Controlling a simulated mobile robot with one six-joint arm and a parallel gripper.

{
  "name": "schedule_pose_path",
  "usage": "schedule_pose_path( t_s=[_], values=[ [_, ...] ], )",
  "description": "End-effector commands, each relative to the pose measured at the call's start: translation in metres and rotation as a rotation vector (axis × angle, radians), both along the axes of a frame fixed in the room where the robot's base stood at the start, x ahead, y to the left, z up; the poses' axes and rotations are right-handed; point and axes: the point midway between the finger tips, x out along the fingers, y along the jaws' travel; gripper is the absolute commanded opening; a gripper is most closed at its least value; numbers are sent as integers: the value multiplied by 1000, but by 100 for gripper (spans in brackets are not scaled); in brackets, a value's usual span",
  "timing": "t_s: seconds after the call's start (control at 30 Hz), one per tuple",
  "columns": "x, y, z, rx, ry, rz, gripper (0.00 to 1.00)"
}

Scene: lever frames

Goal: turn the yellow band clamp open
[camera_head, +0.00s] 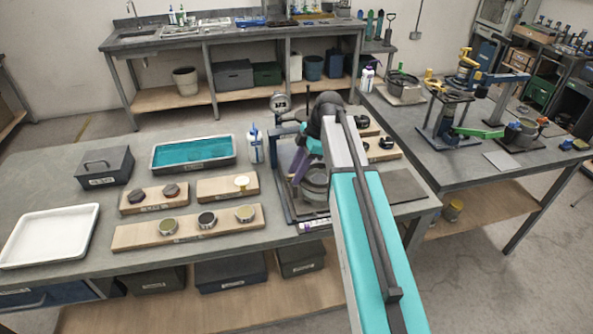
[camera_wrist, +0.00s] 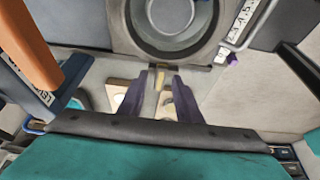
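In the wrist view a grey round vessel (camera_wrist: 170,45) with a wide ring rim is just beyond my fingers. A small yellow-tan piece (camera_wrist: 159,76) shows at its near edge, between my fingertips; it looks like the clamp's tab, but I cannot tell whether it is touched. My gripper (camera_wrist: 158,84) has two purple fingers set apart, with a gap between them. In the head view my gripper (camera_head: 299,166) is low beside the round vessel (camera_head: 315,182) on the near bench. My arm hides part of this fixture, and the yellow band cannot be made out there.
An orange bar (camera_wrist: 28,45) stands close on the left in the wrist view. A white bottle (camera_head: 255,145), a teal-filled tray (camera_head: 194,152) and wooden boards (camera_head: 150,234) lie left of the fixture. Other yellow-handled fixtures (camera_head: 468,56) stand on the right bench.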

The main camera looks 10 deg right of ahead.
Motion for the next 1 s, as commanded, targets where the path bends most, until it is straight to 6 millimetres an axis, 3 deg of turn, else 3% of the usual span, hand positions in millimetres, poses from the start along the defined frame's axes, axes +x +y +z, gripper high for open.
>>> schedule_pose_path(
  t_s=[0.17,0.37,0.77,1.0],
  values=[
    [0,0,0,0,0,0,31],
    [0,1,0,0,0,1,0],
    [-1,1,0,0,0,-30,0],
    [-3,2,-1,0,-2,-135,0]
  ],
)
